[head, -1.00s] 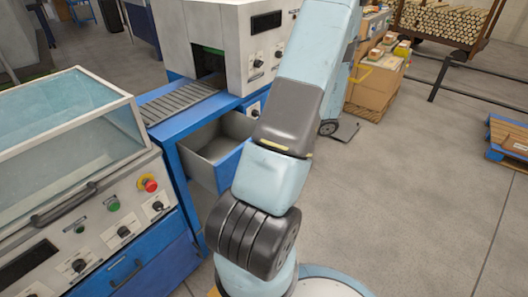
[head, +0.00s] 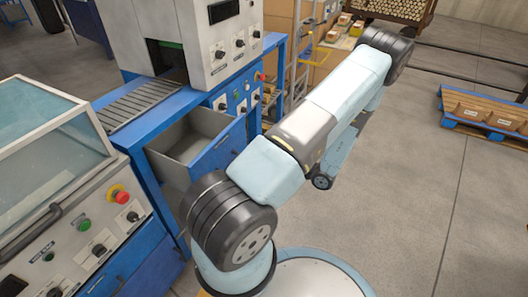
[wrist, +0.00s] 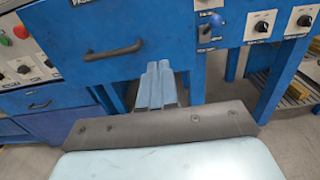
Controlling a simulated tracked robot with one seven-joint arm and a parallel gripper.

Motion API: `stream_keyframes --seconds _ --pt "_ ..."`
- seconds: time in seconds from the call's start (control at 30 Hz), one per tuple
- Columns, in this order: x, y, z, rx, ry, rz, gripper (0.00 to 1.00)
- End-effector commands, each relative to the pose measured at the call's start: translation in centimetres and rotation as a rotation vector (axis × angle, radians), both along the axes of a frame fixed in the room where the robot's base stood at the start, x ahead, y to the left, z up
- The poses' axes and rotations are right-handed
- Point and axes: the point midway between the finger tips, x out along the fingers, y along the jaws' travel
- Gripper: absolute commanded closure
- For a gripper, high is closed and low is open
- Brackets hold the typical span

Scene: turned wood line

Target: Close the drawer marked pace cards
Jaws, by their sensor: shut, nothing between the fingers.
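A blue drawer stands open from the blue machine bench in the head view, its grey inside showing and its front (head: 218,152) carrying a dark handle. In the wrist view a blue drawer front (wrist: 140,22) with a dark handle fills the upper left. A label at its top edge is cut off and I cannot read it fully. My gripper (wrist: 158,68) is shut and empty, its light blue fingers in front of the lower right part of that front. I cannot tell whether they touch it. The fingers cannot be made out in the head view.
A panel with knobs (wrist: 262,25) adjoins the drawer front on the right. A glass-lidded machine (head: 45,130) with a red button stands at left. Shelving with boxes (head: 300,45) is behind. A blue pallet (head: 485,115) lies at right, with open floor in front of it.

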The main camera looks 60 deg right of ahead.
Motion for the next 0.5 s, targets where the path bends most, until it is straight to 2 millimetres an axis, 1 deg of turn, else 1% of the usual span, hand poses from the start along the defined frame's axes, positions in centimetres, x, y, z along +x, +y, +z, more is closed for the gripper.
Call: stream_keyframes --seconds 0.03,0.2,0.5 --pt "0.9 0.2 0.1 0.001 -0.002 0.006 1.00" --pt "4.1 0.6 0.1 0.001 -0.002 0.012 1.00" --pt "9.4 1.1 0.1 0.001 -0.002 0.015 1.00"
